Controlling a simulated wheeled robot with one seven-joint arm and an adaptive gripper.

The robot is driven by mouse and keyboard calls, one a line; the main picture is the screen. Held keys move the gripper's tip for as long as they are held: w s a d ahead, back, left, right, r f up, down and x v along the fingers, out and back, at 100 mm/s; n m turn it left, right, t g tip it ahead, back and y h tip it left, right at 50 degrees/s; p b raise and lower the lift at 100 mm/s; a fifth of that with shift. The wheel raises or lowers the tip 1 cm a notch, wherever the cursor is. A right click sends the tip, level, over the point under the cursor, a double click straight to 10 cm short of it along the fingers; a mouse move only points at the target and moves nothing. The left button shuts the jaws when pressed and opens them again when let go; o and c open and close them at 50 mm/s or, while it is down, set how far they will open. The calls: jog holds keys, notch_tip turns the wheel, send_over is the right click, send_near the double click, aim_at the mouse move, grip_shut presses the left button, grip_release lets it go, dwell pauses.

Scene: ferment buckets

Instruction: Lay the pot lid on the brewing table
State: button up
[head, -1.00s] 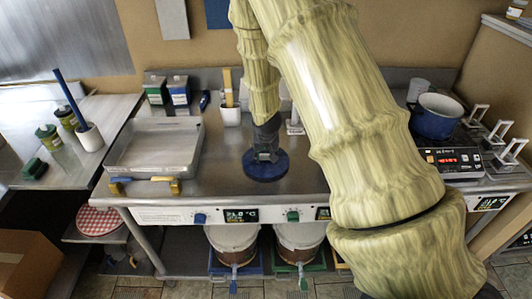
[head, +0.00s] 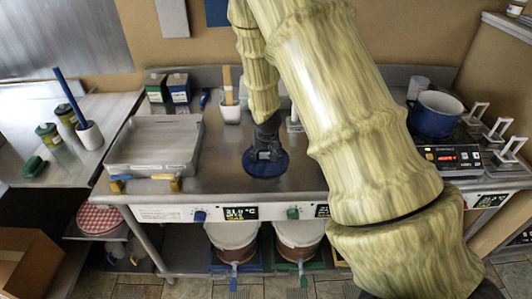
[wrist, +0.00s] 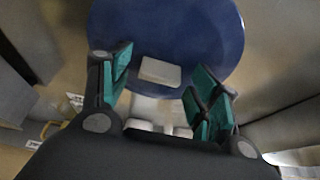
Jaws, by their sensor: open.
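The blue round pot lid (head: 266,164) lies on the metal brewing table (head: 226,180), near the middle of its front half. In the wrist view the lid (wrist: 190,35) fills the upper middle, with a pale block-shaped handle (wrist: 160,72) on it. My gripper (head: 266,148) is right over the lid. In the wrist view my gripper (wrist: 160,88) has its teal-padded fingers spread apart, one on each side of the handle, with gaps between pads and handle. The underside of the lid is hidden.
A white cup (head: 230,109) stands behind. A blue pot (head: 434,114) sits by a control box (head: 452,156) at right. My arm hides much of the table's right middle.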

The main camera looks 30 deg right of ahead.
jog(key=b+v, duration=0.2)
jog(key=v, duration=1)
jog(key=shift+a, duration=0.1)
dwell(0.6)
